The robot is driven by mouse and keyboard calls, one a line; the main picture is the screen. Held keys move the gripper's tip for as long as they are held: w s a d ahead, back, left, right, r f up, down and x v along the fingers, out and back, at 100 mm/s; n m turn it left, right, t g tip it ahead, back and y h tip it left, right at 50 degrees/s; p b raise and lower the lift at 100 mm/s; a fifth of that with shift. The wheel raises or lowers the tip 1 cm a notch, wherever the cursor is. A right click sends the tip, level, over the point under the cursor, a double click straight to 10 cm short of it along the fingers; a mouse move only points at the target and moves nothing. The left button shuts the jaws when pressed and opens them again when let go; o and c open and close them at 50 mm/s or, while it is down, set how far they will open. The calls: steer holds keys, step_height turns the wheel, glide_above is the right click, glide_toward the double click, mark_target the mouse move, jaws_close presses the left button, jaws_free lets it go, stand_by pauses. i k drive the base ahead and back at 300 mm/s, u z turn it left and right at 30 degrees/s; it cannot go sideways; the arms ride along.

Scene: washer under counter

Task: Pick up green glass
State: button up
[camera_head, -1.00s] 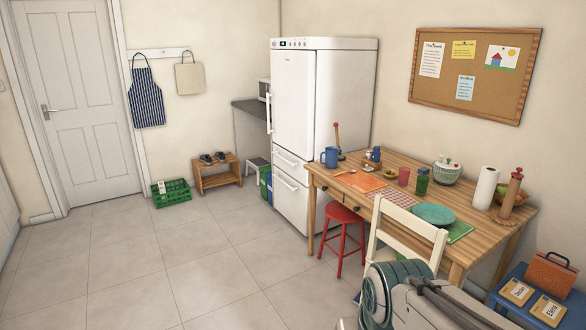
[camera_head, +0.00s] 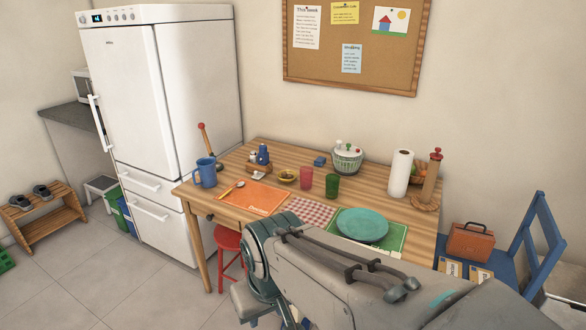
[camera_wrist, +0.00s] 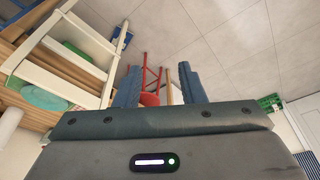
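The green glass (camera_head: 332,186) stands upright on the wooden table (camera_head: 285,151), just right of a red glass (camera_head: 305,179) and behind the teal plate. In the wrist view my gripper (camera_wrist: 160,84) has its two fingers spread apart with nothing between them. Beyond the fingers are the floor and a red stool (camera_wrist: 150,97). My gripper is away from the green glass. The glass cannot be made out in the wrist view. In the head view my arm covers the front of the table, and the fingertips are hidden.
A teal plate (camera_head: 362,225) lies on a green mat (camera_head: 396,238) in front of the glass. A salad spinner (camera_head: 347,160) stands behind it and a paper towel roll (camera_head: 400,173) to the right. A blue mug (camera_head: 205,173) is at the left. A white chair (camera_wrist: 66,62) shows in the wrist view.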

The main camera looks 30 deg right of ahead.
mark_target(332, 187)
steer(key=z, duration=0.55)
steer(key=i, duration=1.55)
steer(key=z, duration=0.55)
